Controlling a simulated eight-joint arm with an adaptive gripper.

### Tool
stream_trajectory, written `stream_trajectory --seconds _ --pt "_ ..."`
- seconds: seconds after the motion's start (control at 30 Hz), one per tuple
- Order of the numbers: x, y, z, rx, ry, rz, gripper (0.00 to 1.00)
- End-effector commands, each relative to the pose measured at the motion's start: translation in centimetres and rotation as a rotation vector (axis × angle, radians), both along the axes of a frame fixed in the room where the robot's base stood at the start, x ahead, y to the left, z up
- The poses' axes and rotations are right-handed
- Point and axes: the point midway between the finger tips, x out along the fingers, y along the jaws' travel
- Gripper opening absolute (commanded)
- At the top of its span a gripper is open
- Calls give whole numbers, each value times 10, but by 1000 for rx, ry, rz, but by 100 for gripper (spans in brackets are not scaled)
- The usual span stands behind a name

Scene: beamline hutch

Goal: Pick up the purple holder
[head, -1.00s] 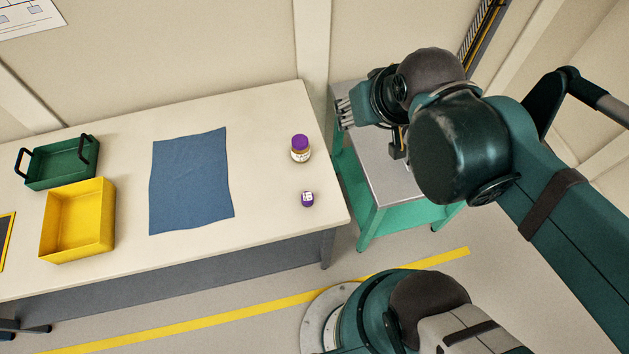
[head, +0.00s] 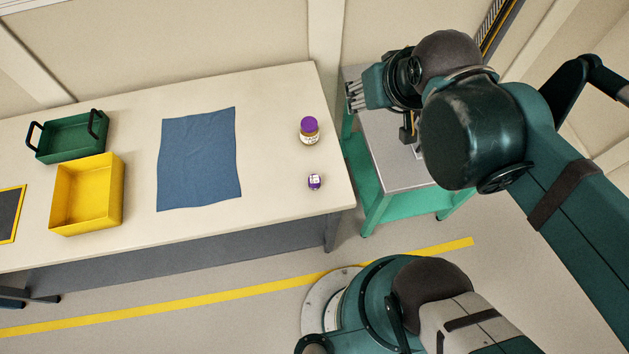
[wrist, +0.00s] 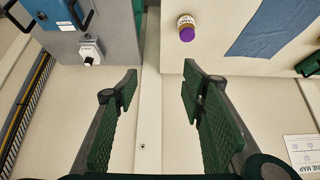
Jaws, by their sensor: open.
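The small purple holder (head: 314,182), with a white label on top, sits on the pale table (head: 275,225) near its right front corner. It does not show in the wrist view. A jar with a purple lid (head: 309,131) stands just behind it and also shows at the top of the wrist view (wrist: 186,27). My gripper (head: 354,97) is right of the table, up by the grey-topped cart, apart from the holder. In the wrist view, my gripper (wrist: 160,78) is open, with nothing between its fingers.
A blue cloth (head: 199,160) lies left of the jar and holder. Farther left are a yellow bin (head: 87,195) and a green tray with black handles (head: 72,138). A cart (head: 377,172) stands right of the table, under my arm. The table around the holder is clear.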

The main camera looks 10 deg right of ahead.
Motion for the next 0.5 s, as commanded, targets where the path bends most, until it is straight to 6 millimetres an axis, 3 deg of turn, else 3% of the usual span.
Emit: stream_trajectory --seconds 0.27,0.5 --pt "0 1 -1 4 2 -3 41" --pt "4 7 -15 49 33 -55 41"
